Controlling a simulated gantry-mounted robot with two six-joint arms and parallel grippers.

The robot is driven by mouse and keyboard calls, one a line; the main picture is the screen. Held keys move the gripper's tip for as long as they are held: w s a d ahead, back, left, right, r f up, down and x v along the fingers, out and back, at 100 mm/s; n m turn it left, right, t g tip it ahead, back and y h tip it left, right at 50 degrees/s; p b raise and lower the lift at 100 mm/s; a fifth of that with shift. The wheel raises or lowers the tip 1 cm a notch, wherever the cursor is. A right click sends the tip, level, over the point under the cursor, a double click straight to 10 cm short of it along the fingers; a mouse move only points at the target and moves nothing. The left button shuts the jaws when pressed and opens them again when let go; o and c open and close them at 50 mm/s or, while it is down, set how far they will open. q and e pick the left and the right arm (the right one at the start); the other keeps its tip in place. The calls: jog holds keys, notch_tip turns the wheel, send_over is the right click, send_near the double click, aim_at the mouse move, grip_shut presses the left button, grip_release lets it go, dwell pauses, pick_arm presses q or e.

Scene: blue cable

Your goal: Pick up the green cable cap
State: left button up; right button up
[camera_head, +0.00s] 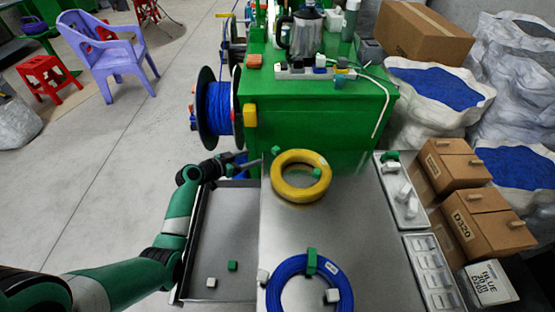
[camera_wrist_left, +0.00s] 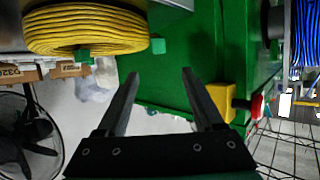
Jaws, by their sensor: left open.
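My left gripper (camera_head: 252,158) is open and empty, beside the left edge of the yellow cable coil (camera_head: 301,177). Its two spread fingers (camera_wrist_left: 160,76) show in the left wrist view. A small green cap (camera_head: 276,150) is at the coil's upper left, just right of the fingertips and apart from them. Another green cap (camera_head: 317,172) is at the coil's right inner side. In the left wrist view one green cap (camera_wrist_left: 158,46) shows beyond the fingers and another (camera_wrist_left: 83,57) against the coil. More green pieces are on the blue coil (camera_head: 311,262) and the lower tray (camera_head: 232,266).
The green machine (camera_head: 315,125) stands right behind the yellow coil. A blue cable reel (camera_head: 217,107) is behind my left gripper. White parts trays (camera_head: 430,270) and cardboard boxes (camera_head: 470,205) line the right side. The metal table between the coils (camera_head: 320,225) is bare.

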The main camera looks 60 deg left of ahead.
pick_arm(q)
jog(key=b, duration=0.3)
send_near(274, 150)
jog(key=x, duration=0.3)
jog(key=shift+w, duration=0.5)
jog(key=b+x, duration=0.4)
jog(key=x, duration=0.1)
jog(key=shift+s+a+f, duration=0.15)
jog(key=shift+s+f, duration=0.05)
jog(key=shift+f, duration=0.05)
jog(key=shift+w+a, duration=0.1)
jog(key=shift+w, duration=0.1)
grip_shut()
